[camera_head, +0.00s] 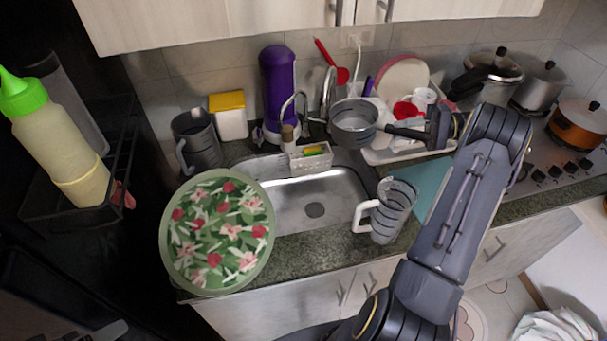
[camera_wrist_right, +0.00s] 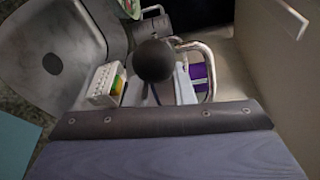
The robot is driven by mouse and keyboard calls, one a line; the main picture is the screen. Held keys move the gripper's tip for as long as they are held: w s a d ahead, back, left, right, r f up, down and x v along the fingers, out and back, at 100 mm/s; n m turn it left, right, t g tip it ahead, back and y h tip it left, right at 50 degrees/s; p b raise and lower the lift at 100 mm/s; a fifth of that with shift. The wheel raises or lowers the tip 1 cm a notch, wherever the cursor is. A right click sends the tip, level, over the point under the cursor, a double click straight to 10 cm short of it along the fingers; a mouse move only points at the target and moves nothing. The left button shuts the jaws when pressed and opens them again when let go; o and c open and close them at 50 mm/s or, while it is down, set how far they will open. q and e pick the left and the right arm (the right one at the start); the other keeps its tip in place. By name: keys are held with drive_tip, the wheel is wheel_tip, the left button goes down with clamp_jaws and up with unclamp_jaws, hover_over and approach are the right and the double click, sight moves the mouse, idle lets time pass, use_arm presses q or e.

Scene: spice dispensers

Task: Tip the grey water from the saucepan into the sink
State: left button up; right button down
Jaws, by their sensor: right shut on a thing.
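The saucepan (camera_head: 354,128) is a small grey metal pan in the head view, held at the back edge of the sink, near the tap. Its opening faces up and looks roughly level; the inside looks grey, and I cannot tell the water's level. Its dark handle (camera_head: 404,132) points right, into my right gripper (camera_head: 430,131), which is shut on it. The metal sink (camera_head: 330,190) lies in front of and below the pan, with a round drain. The sink also shows in the right wrist view (camera_wrist_right: 75,45). My left gripper is not in view.
A white sponge basket (camera_head: 312,160) and the tap (camera_head: 328,90) stand at the sink's back edge. A floral green tray (camera_head: 217,232) covers the left side. A grey jug (camera_head: 394,210) stands at the sink's right front. A dish rack (camera_head: 385,155) is behind right.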

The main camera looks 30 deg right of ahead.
drive_tip(key=shift+d+r+t+y, duration=0.15)
drive_tip(key=shift+d+t+y, duration=0.15)
drive_tip(key=shift+d+y, duration=0.3)
drive_tip(key=shift+r+m, duration=0.1)
drive_tip(key=shift+m, duration=0.2)
wheel_tip(320, 180, up, 5)
drive_tip(key=shift+f, duration=0.1)
drive_tip(key=shift+s, duration=0.1)
